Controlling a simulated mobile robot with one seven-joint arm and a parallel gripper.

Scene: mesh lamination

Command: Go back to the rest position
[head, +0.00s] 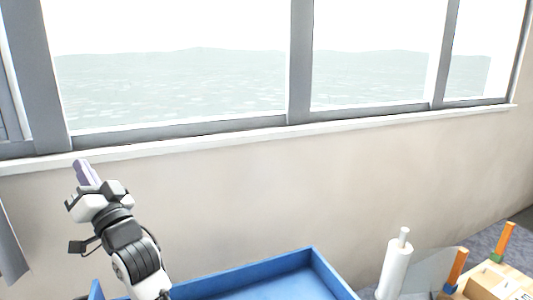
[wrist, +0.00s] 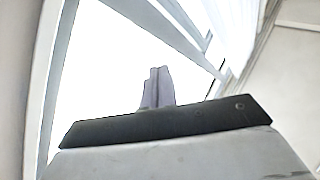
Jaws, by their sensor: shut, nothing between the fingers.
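My gripper (head: 84,171) is raised at the left of the head view, in front of the wall just below the window sill. Its purple-grey fingers point up and are closed together with nothing between them. In the wrist view the shut fingers (wrist: 157,87) stand up against the bright window. My arm comes up from the lower edge of the head view, beside a blue tray.
The blue tray (head: 316,263) lies at the bottom middle. A white roll (head: 394,268) stands to its right. A window (head: 170,70) fills the upper part. Space around my gripper looks clear.

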